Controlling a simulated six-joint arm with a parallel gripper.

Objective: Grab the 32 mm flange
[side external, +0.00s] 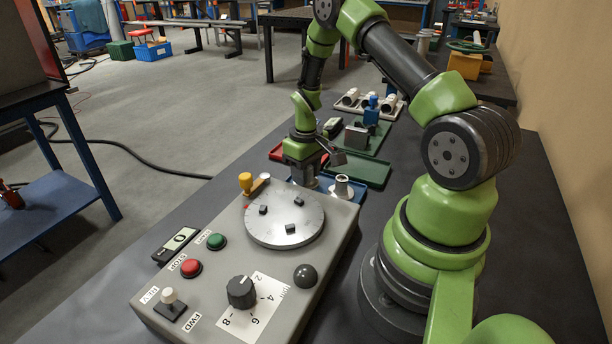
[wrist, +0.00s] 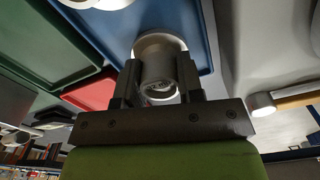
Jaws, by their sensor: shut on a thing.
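In the wrist view, a grey metal flange (wrist: 158,68) with a round body and a wider rim sits between the two fingers of my gripper (wrist: 160,82). The gripper is shut on its body. Small marking shows on the flange's end, too blurred to read. The flange is over the blue tray (wrist: 203,32); I cannot tell whether it touches it. In the side view my gripper (side external: 306,176) points down at the blue tray (side external: 360,190), largely hiding the held flange. A second flange (side external: 343,186) stands upright in that tray, to the right of the gripper.
A grey control box (side external: 240,262) with a round disc (side external: 284,220), knob and buttons stands in front. A green tray (side external: 372,172) and a red tray (side external: 276,153) lie behind. A yellow-handled tool (side external: 246,183) is left of the gripper.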

